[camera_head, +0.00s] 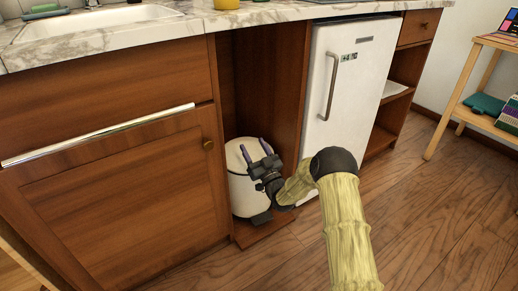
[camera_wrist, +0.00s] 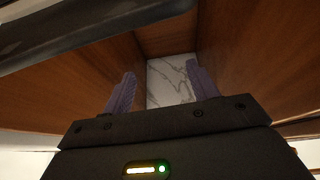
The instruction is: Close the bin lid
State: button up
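The white bin (camera_head: 243,197) stands in the open cabinet bay, with a dark pedal at its foot. Its pale lid (camera_head: 233,155) appears raised at the back, but my gripper covers part of it and its exact angle is hard to tell. My gripper (camera_head: 255,149) is in front of the bin's upper part, its purple fingers pointing up. In the wrist view my gripper (camera_wrist: 160,88) is open, with nothing between its fingers. I cannot tell whether it touches the lid. A dark edge crosses the upper left of the wrist view, perhaps part of the bin.
Wooden cabinet walls close in both sides of the bay. A cabinet door (camera_head: 120,190) is at left and a white fridge (camera_head: 345,95) at right. The marble countertop (camera_head: 115,40) runs above. The wooden floor (camera_head: 430,220) at right is clear.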

jog(key=o, duration=0.6)
jog(key=shift+w+d, duration=0.2)
jog(key=shift+d, duration=0.4)
jog(key=p+v, duration=0.7)
jog(key=v, duration=1)
jog(key=shift+s+f+p, duration=0.15)
jog(key=shift+s+p, duration=0.1)
jog(key=shift+p, duration=0.15)
